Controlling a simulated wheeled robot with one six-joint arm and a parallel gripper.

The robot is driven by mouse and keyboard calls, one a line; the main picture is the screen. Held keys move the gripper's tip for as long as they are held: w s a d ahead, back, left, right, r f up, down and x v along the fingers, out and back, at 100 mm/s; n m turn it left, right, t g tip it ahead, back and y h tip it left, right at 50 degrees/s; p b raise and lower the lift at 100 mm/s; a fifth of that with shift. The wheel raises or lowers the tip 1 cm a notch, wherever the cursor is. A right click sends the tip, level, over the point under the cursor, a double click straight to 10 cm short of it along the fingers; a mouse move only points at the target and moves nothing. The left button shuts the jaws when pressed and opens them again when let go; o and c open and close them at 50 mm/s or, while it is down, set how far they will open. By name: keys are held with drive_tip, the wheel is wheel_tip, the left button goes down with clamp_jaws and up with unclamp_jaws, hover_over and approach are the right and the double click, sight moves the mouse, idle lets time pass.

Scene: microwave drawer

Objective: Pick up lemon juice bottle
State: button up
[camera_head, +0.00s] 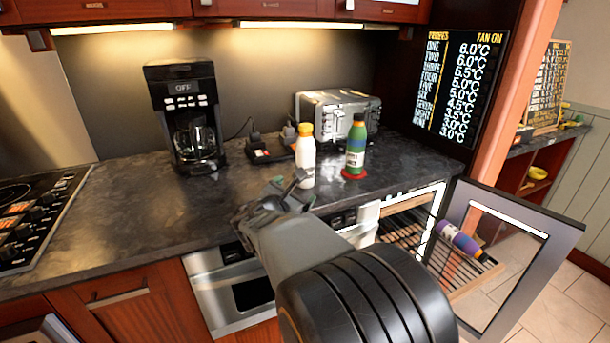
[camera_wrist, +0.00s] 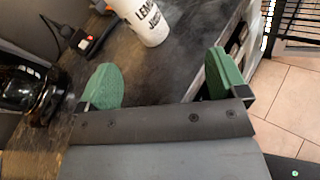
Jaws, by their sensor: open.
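The lemon juice bottle (camera_head: 306,160) is white with a yellowish cap and stands upright on the dark countertop. In the wrist view the white bottle (camera_wrist: 147,20), with "LEMON" lettering, shows at the top, and its upper part is cut off by the frame edge. My gripper (camera_head: 290,186) is just in front of the bottle, near the counter's front edge. In the wrist view its two green-padded fingers (camera_wrist: 163,82) are wide apart with nothing between them. The bottle lies beyond the fingertips.
A green bottle (camera_head: 355,146) stands on a red coaster to the right, before a toaster (camera_head: 338,112). A coffee maker (camera_head: 187,120) is at the left. An open glass door (camera_head: 505,255) and a rack with a purple-labelled bottle (camera_head: 459,239) are below right. The left counter is clear.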

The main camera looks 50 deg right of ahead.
sight(305, 164)
drive_tip(key=n, duration=0.1)
drive_tip(key=w+d+n+t+b, duration=0.1)
drive_tip(key=w+n+t, duration=0.1)
drive_tip(key=n, duration=0.1)
drive_tip(key=shift+w+d+f+h, duration=0.15)
drive_tip(key=shift+d+f+h, duration=0.15)
drive_tip(key=shift+d+h, duration=0.1)
drive_tip(key=shift+n, duration=0.5)
drive_tip(key=x, duration=0.7)
drive_tip(key=shift+w+d+r, duration=0.15)
drive_tip(key=shift+w, duration=0.15)
drive_tip(key=shift+x, duration=3.1)
drive_tip(key=shift+w, duration=0.1)
drive_tip(key=shift+c, duration=0.4)
drive_tip(key=shift+r, duration=0.1)
drive_tip(key=c, duration=1.2)
